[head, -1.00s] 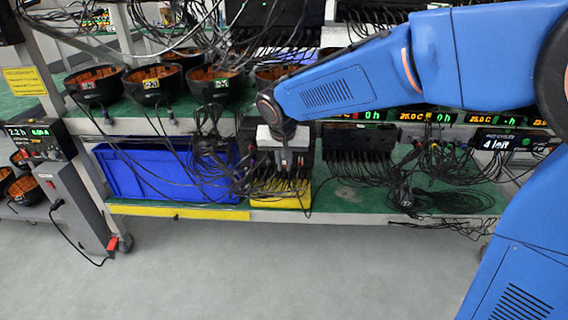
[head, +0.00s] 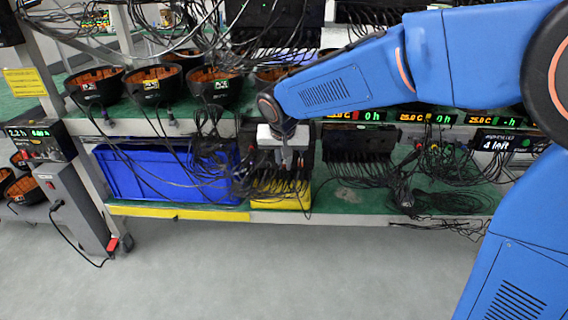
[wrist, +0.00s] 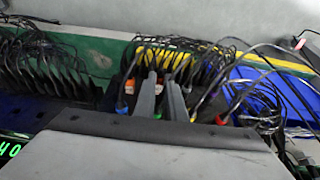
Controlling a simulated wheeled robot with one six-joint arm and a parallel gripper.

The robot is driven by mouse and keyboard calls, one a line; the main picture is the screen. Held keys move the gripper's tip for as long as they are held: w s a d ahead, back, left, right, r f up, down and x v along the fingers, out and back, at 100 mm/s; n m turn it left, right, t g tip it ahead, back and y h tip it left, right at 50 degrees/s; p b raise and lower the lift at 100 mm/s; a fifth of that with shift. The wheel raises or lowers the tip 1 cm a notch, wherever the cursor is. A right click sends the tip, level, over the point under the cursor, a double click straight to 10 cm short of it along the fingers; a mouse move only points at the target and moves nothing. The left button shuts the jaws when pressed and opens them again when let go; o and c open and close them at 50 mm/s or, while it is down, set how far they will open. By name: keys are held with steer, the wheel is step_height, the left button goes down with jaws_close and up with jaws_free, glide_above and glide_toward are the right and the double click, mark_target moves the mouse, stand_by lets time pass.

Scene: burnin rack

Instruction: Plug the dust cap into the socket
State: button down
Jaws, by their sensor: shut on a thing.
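My gripper (head: 286,160) points down at the front of the lower shelf, in front of a dark box with cables. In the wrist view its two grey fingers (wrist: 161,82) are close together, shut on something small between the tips. I take it to be the dust cap, but its shape cannot be made out. The fingertips are among cables and small coloured connectors, with an orange one (wrist: 129,86) and a blue one (wrist: 122,109) just left. I cannot pick out the socket; the fingers and cables hide that area.
A yellow bin (head: 281,196) sits below the gripper, and a blue crate (head: 135,176) stands to its left. Loose black cables hang around both. Dark cable-filled units (head: 358,143) stand to the right. Black bowls (head: 214,88) line the shelf above. The floor in front is clear.

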steer(key=shift+w, duration=0.55)
steer(key=c, duration=1.7)
jaws_free()
steer(key=shift+c, duration=0.2)
steer(key=v, duration=1.7)
steer(key=shift+r, duration=0.25)
steer(key=shift+d, duration=0.15)
